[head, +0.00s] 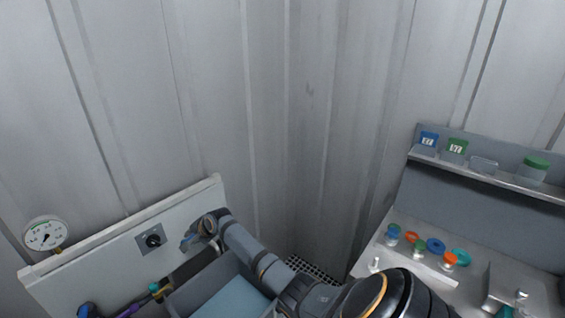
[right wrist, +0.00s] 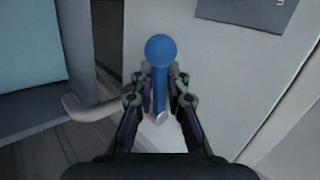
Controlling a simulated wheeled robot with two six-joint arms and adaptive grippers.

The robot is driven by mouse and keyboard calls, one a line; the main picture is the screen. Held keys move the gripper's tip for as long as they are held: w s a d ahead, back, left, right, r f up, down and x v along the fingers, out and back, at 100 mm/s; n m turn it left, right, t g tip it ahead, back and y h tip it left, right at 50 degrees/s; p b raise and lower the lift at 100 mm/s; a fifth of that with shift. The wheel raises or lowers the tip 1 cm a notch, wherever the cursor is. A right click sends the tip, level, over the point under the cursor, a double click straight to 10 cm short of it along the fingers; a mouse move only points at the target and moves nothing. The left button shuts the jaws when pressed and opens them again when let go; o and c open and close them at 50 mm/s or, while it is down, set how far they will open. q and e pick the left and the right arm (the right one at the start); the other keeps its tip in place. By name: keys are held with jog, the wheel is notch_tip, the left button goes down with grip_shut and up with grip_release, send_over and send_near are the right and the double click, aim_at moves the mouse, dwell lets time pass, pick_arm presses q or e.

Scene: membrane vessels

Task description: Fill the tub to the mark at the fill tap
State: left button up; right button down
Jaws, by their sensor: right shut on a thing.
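The tub (head: 180,299) is a grey open box at the bottom of the head view, with a flat blue surface inside. In the right wrist view its grey wall (right wrist: 30,101) and blue inside show at the left. The fill tap has a blue lever with a round knob (right wrist: 160,48) and a pale curved spout (right wrist: 82,108) pointing toward the tub side. My right gripper (right wrist: 160,92) is shut on the blue lever; it also shows in the head view (head: 196,236). I cannot see a fill mark or running water. My left gripper is out of view.
A white panel (head: 110,257) carries a round gauge (head: 45,234) and a black knob (head: 153,240). A bench (head: 398,222) at right holds small lidded jars and coloured rings. A shelf (head: 480,174) above holds several containers. A floor grating (head: 312,270) lies between.

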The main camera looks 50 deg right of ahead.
jog(key=s+d+n+g+y+b, duration=0.1)
jog(key=n+g+y+b, duration=0.1)
jog(key=n+b, duration=0.2)
jog(key=s+d+n+g+y+b, duration=0.1)
jog(key=n+g+y+b, duration=0.1)
jog(key=b, duration=0.6)
jog(key=s+d+n+g+y+b, duration=0.1)
jog(key=s+n+y+b, duration=0.1)
jog(key=n+b, duration=0.4)
jog(key=shift+d+f+g+y+b, duration=0.1)
jog(key=shift+d+g+y+b, duration=0.3)
jog(key=shift+y, duration=0.3)
jog(key=shift+a, duration=0.1)
jog(key=shift+s, duration=0.1)
dwell(5.3)
